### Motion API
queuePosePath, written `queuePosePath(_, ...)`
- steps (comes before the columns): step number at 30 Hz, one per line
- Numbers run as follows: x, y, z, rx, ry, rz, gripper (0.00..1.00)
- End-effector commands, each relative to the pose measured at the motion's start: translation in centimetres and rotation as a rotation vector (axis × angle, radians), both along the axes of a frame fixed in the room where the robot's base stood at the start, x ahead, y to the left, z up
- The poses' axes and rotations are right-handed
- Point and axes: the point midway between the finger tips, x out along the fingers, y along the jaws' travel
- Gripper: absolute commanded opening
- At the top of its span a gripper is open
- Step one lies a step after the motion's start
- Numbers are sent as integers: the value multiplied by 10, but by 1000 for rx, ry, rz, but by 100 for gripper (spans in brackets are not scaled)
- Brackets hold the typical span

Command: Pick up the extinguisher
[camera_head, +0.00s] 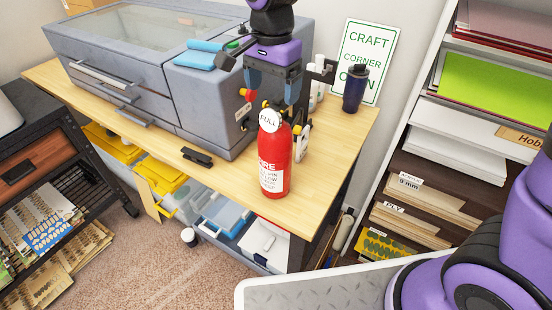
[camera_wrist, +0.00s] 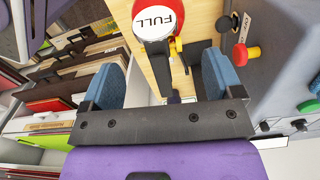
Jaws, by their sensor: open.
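The red extinguisher (camera_head: 274,160) stands upright on the wooden table near its front edge, with a round "FULL" tag at its top and a white label on its body. My gripper (camera_head: 272,92) is just above and behind its top in the head view, jaws apart. In the wrist view the extinguisher's top with the "FULL" tag (camera_wrist: 156,18) shows beyond the gap between the blue finger pads of my gripper (camera_wrist: 160,82). Nothing is held. The extinguisher's valve is partly hidden by the tag.
A grey machine (camera_head: 150,60) with a clear lid fills the left of the wooden table (camera_head: 345,130). A dark bottle (camera_head: 355,88) and a craft sign (camera_head: 364,58) stand behind. A black clip-like item (camera_head: 197,157) lies at the front edge. Shelves of sheets (camera_head: 430,190) are at right.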

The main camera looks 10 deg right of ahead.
Motion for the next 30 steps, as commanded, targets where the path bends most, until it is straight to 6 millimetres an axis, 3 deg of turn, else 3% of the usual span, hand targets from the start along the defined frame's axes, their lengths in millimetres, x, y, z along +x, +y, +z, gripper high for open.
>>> queuePosePath(7,0,-2,-17,-1,1,0,85)
queuePosePath(16,1,-6,-55,0,1,0,85)
queuePosePath(26,1,-6,-61,1,-1,0,85)
queuePosePath(30,1,-6,-61,1,-1,1,53)
